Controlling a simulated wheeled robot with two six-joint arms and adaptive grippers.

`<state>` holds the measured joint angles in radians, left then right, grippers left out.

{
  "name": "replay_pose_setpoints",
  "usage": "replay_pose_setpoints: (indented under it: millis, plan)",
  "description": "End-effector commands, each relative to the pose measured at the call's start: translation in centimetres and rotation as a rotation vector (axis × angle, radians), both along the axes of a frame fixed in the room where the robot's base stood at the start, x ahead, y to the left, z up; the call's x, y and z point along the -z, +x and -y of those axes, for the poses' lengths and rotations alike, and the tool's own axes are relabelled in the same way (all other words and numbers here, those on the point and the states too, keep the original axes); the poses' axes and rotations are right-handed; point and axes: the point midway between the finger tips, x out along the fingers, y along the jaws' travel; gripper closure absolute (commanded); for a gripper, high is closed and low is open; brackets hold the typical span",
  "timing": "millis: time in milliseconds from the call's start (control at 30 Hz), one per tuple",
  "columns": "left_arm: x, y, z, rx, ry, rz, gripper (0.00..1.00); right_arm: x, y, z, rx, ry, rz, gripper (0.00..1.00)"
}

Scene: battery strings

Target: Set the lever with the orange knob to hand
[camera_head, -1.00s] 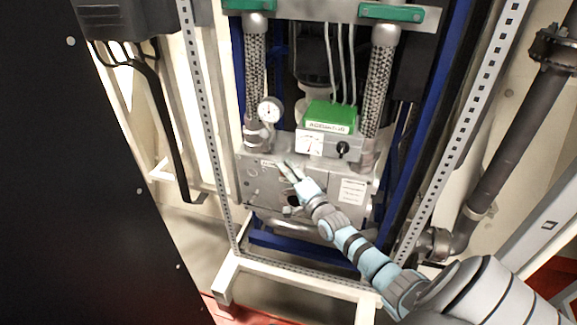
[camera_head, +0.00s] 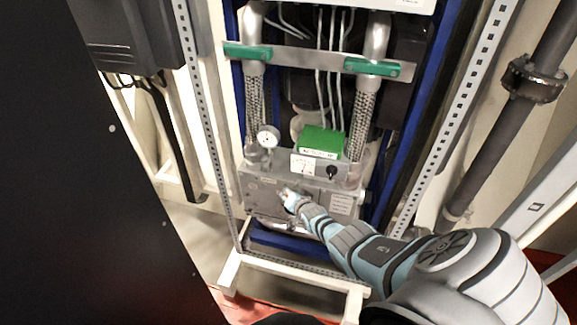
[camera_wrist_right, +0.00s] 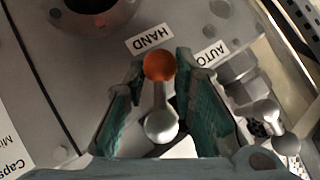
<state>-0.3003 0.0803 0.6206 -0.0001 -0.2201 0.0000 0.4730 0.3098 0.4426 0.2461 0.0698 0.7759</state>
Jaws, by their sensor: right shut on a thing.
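The orange knob (camera_wrist_right: 159,66) is at the tip of a short metal lever (camera_wrist_right: 160,98) that shows between my right fingers in the right wrist view. The lever's rounded grey base (camera_wrist_right: 162,127) is nearer to my palm. The knob is just below the HAND label (camera_wrist_right: 149,38); the AUTO label (camera_wrist_right: 208,53) is to its right. My right gripper (camera_wrist_right: 161,88) is shut on the lever, with a teal finger on each side. In the head view my right gripper (camera_head: 287,192) is at the front of the grey box (camera_head: 262,193), and the knob is hidden. My left gripper is not in view.
A metal fitting with ball ends (camera_wrist_right: 285,144) is close to the right finger. A dark round opening (camera_wrist_right: 92,4) is at the upper left. Above the box are a gauge (camera_head: 268,138) and a green block (camera_head: 321,141). A white frame (camera_head: 290,272) stands in front.

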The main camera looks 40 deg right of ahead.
Motion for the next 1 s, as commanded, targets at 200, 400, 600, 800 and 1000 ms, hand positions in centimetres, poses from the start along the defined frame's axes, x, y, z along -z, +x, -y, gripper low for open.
replay_pose_setpoints:
  millis: [200, 400, 600, 800, 1000]
  plan:
    - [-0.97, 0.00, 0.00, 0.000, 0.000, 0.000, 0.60, -0.16, -0.08, 0.09, -0.002, -0.038, -0.049, 1.00]
    - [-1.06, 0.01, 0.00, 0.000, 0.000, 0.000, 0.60, -0.06, -0.17, 0.07, -0.003, -0.048, -0.063, 1.00]
    - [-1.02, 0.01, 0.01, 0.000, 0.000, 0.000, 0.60, 0.06, -0.25, 0.09, -0.004, -0.049, -0.065, 1.00]
    - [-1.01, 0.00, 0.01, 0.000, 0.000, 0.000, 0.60, 0.11, -0.31, 0.10, -0.003, -0.049, -0.066, 0.62]
    - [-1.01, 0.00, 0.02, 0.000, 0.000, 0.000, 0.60, 0.11, -0.29, 0.08, -0.003, -0.049, -0.066, 0.62]
